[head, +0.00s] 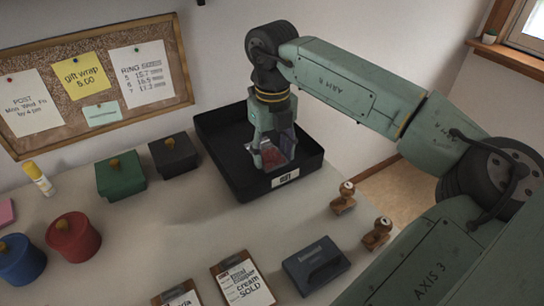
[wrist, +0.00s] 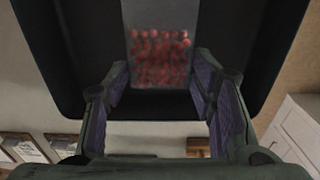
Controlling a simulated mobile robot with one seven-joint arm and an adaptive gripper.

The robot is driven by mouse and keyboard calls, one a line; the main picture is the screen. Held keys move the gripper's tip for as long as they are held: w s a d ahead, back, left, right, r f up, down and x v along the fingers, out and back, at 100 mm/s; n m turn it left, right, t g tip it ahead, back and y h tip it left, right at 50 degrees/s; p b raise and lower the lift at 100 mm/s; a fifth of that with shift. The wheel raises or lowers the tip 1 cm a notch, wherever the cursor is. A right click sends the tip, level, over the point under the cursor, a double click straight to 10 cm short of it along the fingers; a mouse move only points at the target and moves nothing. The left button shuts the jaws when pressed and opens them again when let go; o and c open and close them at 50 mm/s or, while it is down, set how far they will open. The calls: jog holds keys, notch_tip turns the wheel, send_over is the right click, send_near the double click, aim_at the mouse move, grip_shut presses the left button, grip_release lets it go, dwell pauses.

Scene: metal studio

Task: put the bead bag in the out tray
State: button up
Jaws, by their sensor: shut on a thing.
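The bead bag is a clear pouch of red beads (head: 270,157), partly hidden by the fingers in the head view. It also shows in the wrist view (wrist: 160,58), between the fingertips. My gripper (head: 272,162) points down and is shut on the bag. The out tray (head: 228,165) is a black, open, rectangular tray with a white label on its front wall. The gripper and bag are within the tray's outline, towards its front right. I cannot tell whether the bag touches the tray floor. The tray's dark walls surround the bag in the wrist view (wrist: 60,60).
A dark box (head: 174,157) and a green box (head: 121,177) stand left of the tray. Red (head: 73,238) and blue (head: 21,260) round boxes are farther left. Two stamps (head: 344,198) and a dark case (head: 316,265) lie nearer. The table middle is clear.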

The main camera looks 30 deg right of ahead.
aim_at(273, 156)
jog(key=shift+f, duration=1.25)
jog(key=shift+f, duration=0.2)
jog(key=o, duration=1.1)
jog(key=shift+r, duration=0.1)
jog(key=shift+r+p, duration=0.3)
notch_tip(273, 156, up, 12)
jog(key=shift+f+b, duration=0.15)
jog(key=shift+b, duration=0.6)
